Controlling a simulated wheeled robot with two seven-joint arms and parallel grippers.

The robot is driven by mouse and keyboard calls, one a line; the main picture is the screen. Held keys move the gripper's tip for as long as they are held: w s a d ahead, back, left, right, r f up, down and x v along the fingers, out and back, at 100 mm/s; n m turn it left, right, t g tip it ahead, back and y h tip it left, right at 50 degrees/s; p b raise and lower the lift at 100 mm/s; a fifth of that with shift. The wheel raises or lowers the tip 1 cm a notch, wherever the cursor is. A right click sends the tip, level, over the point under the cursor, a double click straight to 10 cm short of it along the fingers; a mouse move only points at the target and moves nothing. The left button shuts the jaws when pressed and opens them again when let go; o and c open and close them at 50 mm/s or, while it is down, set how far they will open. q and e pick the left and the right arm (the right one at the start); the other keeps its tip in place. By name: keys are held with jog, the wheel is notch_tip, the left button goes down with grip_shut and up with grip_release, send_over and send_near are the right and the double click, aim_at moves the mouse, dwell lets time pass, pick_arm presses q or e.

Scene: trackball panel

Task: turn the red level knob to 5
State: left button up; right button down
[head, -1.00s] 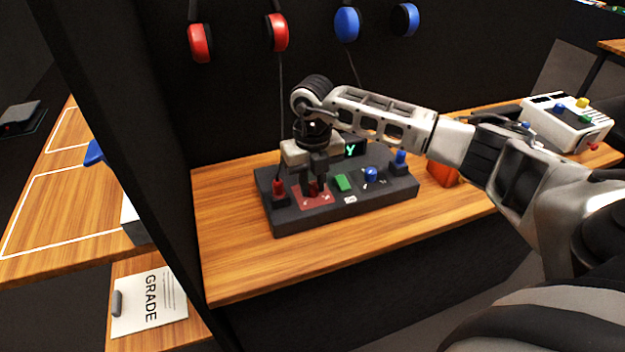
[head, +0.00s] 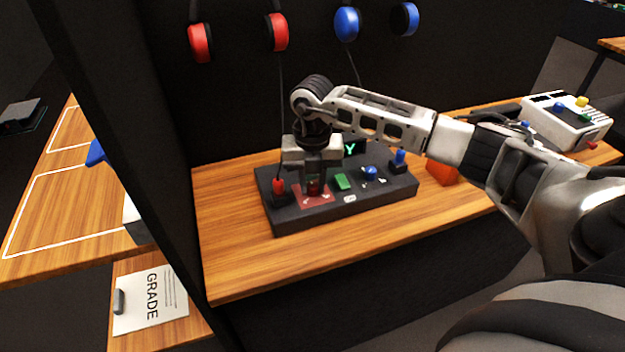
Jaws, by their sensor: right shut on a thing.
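The dark control panel (head: 320,212) lies on the wooden table. The red level knob (head: 313,183) stands on the panel's red plate (head: 326,202), and only a little of it shows between my fingers. My right gripper (head: 313,188) points down over the red plate and is shut on the red level knob. The scale marks on the plate are partly covered and too small to read. My left gripper is not in view.
Close by on the panel are a red lever (head: 279,186), a green button (head: 342,182), a blue knob (head: 370,173) and a blue lever (head: 400,158). An orange block (head: 441,172) and a white box (head: 566,120) stand to the right. Headsets hang behind.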

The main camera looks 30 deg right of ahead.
aim_at(313, 184)
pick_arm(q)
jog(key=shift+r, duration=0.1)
pick_arm(e)
jog(key=c, duration=1.2)
grip_release()
pick_arm(q)
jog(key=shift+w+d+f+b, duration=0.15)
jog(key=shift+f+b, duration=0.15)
jog(key=shift+b, duration=0.4)
pick_arm(e)
notch_tip(313, 184, up, 16)
